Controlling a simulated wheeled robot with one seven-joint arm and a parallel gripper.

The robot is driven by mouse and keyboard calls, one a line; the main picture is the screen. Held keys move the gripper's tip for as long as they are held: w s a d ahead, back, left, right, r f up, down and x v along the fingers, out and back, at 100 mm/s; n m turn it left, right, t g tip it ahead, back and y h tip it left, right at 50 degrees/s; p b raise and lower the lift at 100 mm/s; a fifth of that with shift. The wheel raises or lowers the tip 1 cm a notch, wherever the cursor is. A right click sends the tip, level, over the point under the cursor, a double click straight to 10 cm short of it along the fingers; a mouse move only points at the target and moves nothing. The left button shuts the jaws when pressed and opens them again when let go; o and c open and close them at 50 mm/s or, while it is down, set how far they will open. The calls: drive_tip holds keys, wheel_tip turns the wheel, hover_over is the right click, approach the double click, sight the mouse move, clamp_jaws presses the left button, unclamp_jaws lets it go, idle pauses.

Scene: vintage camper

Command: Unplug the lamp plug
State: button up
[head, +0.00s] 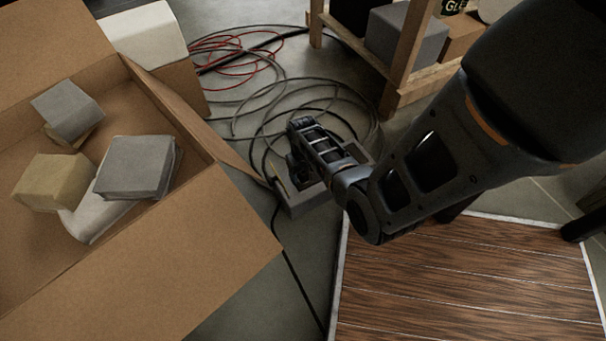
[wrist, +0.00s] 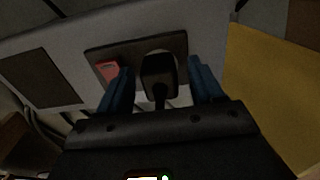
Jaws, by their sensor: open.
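A black plug (wrist: 159,76) with a cord sits in a dark socket plate (wrist: 97,53) on a grey power box in the wrist view. My gripper (wrist: 160,82) is open, with one blue finger on each side of the plug; a gap shows on both sides. A red switch (wrist: 107,70) is left of the plug on the same plate. In the head view my gripper (head: 300,165) reaches down at the grey box (head: 300,203) on the floor and hides the plug there.
An open cardboard box (head: 190,235) with several wrapped blocks stands left of the grey box. Coiled black and red cables (head: 250,75) lie behind it. A wooden shelf (head: 405,60) stands at the back right. A wood-plank panel (head: 460,285) lies in front right.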

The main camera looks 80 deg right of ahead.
clamp_jaws()
idle(0.7)
drive_tip(key=shift+r, duration=0.15)
drive_tip(key=shift+r+p, duration=2.9)
drive_tip(key=shift+p, duration=0.1)
